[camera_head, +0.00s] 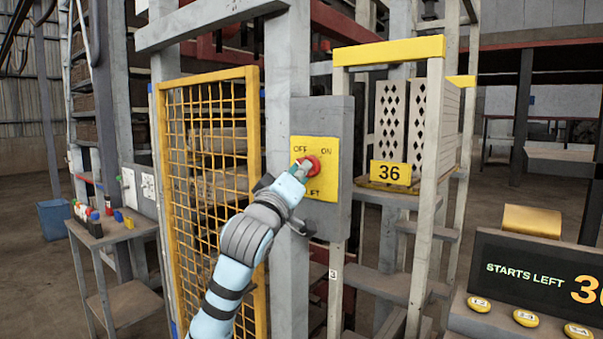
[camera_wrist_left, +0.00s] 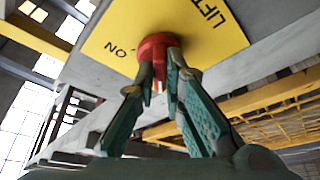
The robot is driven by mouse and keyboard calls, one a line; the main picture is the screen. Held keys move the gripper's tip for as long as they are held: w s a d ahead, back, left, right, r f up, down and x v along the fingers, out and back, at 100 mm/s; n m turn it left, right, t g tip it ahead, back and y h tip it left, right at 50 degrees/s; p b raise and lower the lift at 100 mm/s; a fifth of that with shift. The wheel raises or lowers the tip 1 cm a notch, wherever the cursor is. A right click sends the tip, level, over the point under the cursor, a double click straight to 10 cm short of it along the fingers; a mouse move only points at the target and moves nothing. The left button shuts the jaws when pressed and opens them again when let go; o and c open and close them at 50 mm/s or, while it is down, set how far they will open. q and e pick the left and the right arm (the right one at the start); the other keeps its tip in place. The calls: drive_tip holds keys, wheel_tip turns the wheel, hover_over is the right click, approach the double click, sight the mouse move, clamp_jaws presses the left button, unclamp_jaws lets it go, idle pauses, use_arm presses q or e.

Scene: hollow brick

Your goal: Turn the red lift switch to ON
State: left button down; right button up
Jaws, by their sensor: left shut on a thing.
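The red lift switch (camera_head: 313,164) is a round knob on a yellow plate (camera_head: 322,193) marked OFF at upper left, ON at upper right and LIFT below. The plate is on a grey box on a post. My left gripper (camera_head: 301,170) is at the knob, its fingers shut on it. In the left wrist view the fingers of my left gripper (camera_wrist_left: 160,82) close on both sides of the red switch (camera_wrist_left: 157,48). Which label the knob points to is hard to tell, as the fingers partly hide it. My right gripper is not in view.
A yellow mesh gate (camera_head: 205,120) stands left of the post. Right of the box, a frame with a yellow top bar (camera_head: 390,50) holds pale perforated bricks (camera_head: 389,120) and a 36 sign (camera_head: 391,173). A dark STARTS LEFT display (camera_head: 530,275) is at lower right.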

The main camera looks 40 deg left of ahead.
use_arm(q)
drive_tip(key=shift+a+r+m+h+p, duration=0.15)
drive_tip(key=shift+m+h+p, duration=1.8)
drive_tip(key=shift+m+p, duration=2.2)
drive_tip(key=shift+a+f+m+h+p, duration=0.1)
drive_tip(key=shift+a+m+h+p, duration=0.2)
drive_tip(key=shift+m+h+p, duration=2.7)
drive_tip(key=shift+a+r+m+h+p, duration=0.15)
drive_tip(key=shift+m+h+p, duration=0.7)
drive_tip(key=shift+m+p, duration=4.35)
drive_tip(key=shift+m+b, duration=0.3)
drive_tip(key=shift+m, duration=0.15)
drive_tip(key=c, duration=1.8)
unclamp_jaws()
drive_tip(key=shift+f, duration=0.1)
drive_tip(key=shift+o, duration=0.6)
